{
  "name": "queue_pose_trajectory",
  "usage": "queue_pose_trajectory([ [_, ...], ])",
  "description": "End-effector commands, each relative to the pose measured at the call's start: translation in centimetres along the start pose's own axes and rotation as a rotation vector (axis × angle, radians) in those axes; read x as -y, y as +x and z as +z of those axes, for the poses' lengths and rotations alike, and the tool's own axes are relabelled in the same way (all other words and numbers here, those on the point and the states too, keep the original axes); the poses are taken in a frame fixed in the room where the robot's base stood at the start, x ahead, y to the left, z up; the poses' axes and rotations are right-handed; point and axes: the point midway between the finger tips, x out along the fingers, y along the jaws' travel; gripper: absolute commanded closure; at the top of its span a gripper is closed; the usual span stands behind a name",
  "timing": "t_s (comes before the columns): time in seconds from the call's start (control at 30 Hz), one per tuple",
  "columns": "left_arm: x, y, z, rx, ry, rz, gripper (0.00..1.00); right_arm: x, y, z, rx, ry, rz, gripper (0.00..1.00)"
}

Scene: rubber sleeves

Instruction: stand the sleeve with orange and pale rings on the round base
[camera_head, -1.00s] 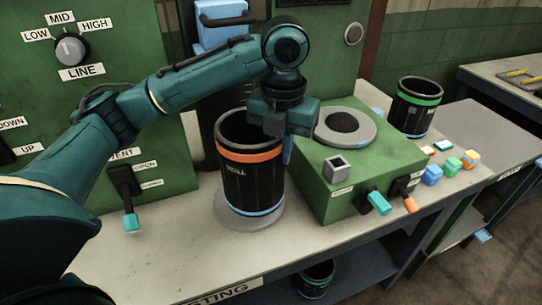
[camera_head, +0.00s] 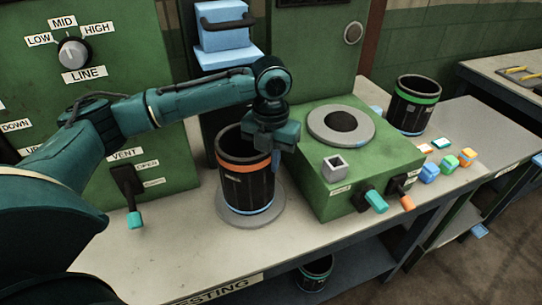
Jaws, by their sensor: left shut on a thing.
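The black sleeve (camera_head: 247,188) has an orange ring near its top and a pale blue ring at its bottom. It is upright, with its lower end within the outline of the grey round base (camera_head: 275,213) on the bench. It looks to be resting on the base, though a small gap cannot be ruled out. My left gripper (camera_head: 275,152) comes from above and is shut on the sleeve's wall at the right side of the rim. Its fingertips are partly hidden. My right gripper is not in view.
A green box (camera_head: 375,170) with a grey ring (camera_head: 367,128) and levers stands close at right. A green-ringed sleeve (camera_head: 413,105) stands behind it. Small coloured blocks (camera_head: 448,163) lie at right. Another sleeve (camera_head: 314,272) is on the lower shelf. The bench front left is clear.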

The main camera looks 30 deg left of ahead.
Motion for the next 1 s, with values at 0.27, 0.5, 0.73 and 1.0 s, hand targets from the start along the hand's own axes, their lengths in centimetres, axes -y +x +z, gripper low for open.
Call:
queue_pose_trajectory([
  [0.27,0.0,0.0,0.1,0.003,0.001,-0.001,1.00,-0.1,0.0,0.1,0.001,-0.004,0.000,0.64],
  [0.5,0.0,0.3,0.0,0.000,0.001,0.000,0.79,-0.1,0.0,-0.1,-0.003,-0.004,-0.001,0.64],
  [0.73,0.1,0.2,0.0,0.000,0.001,0.000,0.71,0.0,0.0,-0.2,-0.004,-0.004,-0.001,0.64],
  [1.0,0.1,-1.2,0.1,0.004,0.001,-0.001,0.71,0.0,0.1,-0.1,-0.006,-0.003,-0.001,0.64],
])
